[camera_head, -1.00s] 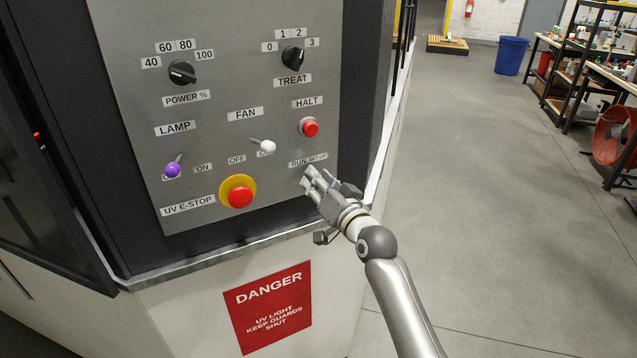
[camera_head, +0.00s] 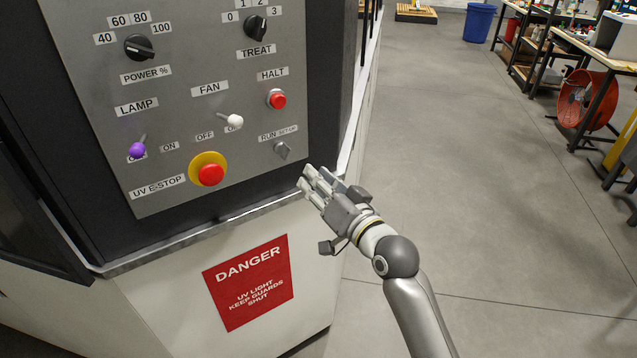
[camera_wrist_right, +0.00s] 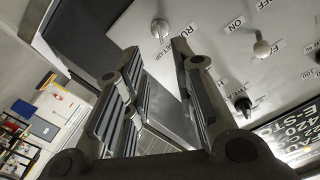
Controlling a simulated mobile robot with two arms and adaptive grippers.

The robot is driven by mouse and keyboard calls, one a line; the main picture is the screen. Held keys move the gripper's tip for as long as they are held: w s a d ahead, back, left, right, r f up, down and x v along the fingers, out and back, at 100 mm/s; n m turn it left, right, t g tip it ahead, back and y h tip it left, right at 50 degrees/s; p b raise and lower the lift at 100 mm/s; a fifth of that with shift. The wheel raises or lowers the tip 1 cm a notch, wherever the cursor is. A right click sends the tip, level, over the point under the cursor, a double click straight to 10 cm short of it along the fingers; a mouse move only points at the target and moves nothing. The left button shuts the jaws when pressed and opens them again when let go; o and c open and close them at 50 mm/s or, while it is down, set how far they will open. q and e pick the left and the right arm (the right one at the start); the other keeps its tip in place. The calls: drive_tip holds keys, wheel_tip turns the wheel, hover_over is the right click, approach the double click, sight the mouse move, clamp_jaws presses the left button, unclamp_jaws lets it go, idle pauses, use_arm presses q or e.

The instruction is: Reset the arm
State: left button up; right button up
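My right gripper (camera_head: 315,180) is off the lower right corner of the grey control panel (camera_head: 225,130), apart from it. In the right wrist view its two fingers (camera_wrist_right: 155,65) stand apart with nothing between them. A small grey RUN/SETUP switch (camera_head: 282,150) shows uncovered on the panel, up and left of the fingertips. It also shows beyond the fingers in the right wrist view (camera_wrist_right: 160,28). My left gripper is not in view.
The panel carries a red HALT button (camera_head: 277,100), a white-tipped FAN toggle (camera_head: 235,121), a purple-tipped LAMP toggle (camera_head: 137,150) and a red E-stop (camera_head: 210,174). A metal ledge (camera_head: 180,236) runs below. Open floor (camera_head: 450,160) lies right; an orange fan (camera_head: 585,100) stands beyond.

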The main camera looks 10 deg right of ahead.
drive_tip(key=shift+s+d, duration=0.1)
drive_tip(key=shift+s, duration=0.1)
idle(0.3)
drive_tip(key=d+f+g+h+b, duration=0.1)
drive_tip(key=d+f+g+h, duration=0.1)
drive_tip(key=f, duration=1.1)
drive_tip(key=d+f+g+h+b, duration=0.1)
drive_tip(key=d+f, duration=0.1)
drive_tip(key=f, duration=1.2)
drive_tip(key=s+d+f+g+h+b, duration=0.1)
drive_tip(key=s+d+f+g, duration=0.1)
drive_tip(key=s+f, duration=0.65)
drive_tip(key=s+d+f+g+h+b, duration=0.1)
drive_tip(key=s+d+f+g+h, duration=0.15)
drive_tip(key=f, duration=1.15)
drive_tip(key=s+d+f+n+g+b, duration=0.1)
drive_tip(key=s+d+f+g, duration=0.1)
drive_tip(key=s+f, duration=0.6)
drive_tip(key=s+d+f+n+g+h+b, duration=0.1)
drive_tip(key=s+d+f+g, duration=0.2)
drive_tip(key=s+f, duration=0.5)
drive_tip(key=s+d+f+n+g+b, duration=0.1)
drive_tip(key=s+d+f, duration=0.3)
drive_tip(key=s, duration=2.1)
wheel_tip(320, 180, down, 5)
drive_tip(key=shift+s+g+h, duration=0.25)
drive_tip(key=shift+g+h, duration=0.1)
drive_tip(key=shift+g, duration=0.4)
